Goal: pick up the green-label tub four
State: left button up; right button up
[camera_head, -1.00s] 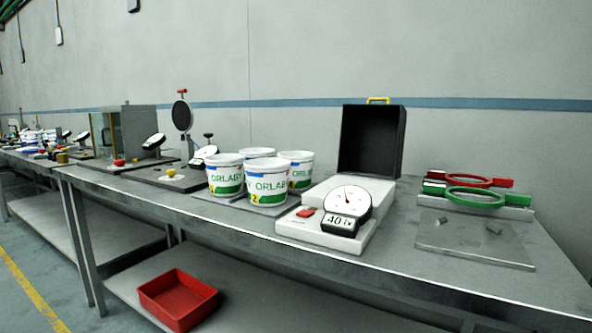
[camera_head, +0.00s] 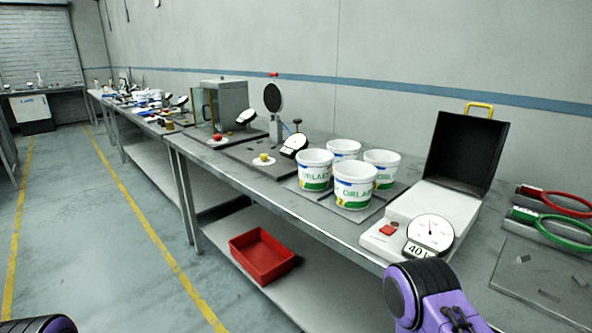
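Several white tubs with green-and-white labels stand close together on a grey plate on the bench. The front tub (camera_head: 354,186) is nearest me. A left tub (camera_head: 315,170), a back tub (camera_head: 344,150) and a right tub (camera_head: 381,168) stand around it. The numbers on the labels are too small to read, so I cannot tell which is tub four. Purple and black parts of my arms show at the bottom edge, at the left corner and right of centre. Neither gripper's fingers are visible.
Right of the tubs is a white gauge device (camera_head: 428,236) with an open black case (camera_head: 466,152). Red and green ring tools (camera_head: 566,232) lie at the far right. A red bin (camera_head: 262,257) sits on the lower shelf. The floor at left is clear.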

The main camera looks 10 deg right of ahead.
aim_at(380, 171)
jog(key=u, duration=1.2)
jog(key=i, duration=2.3)
jog(key=z, duration=3.6)
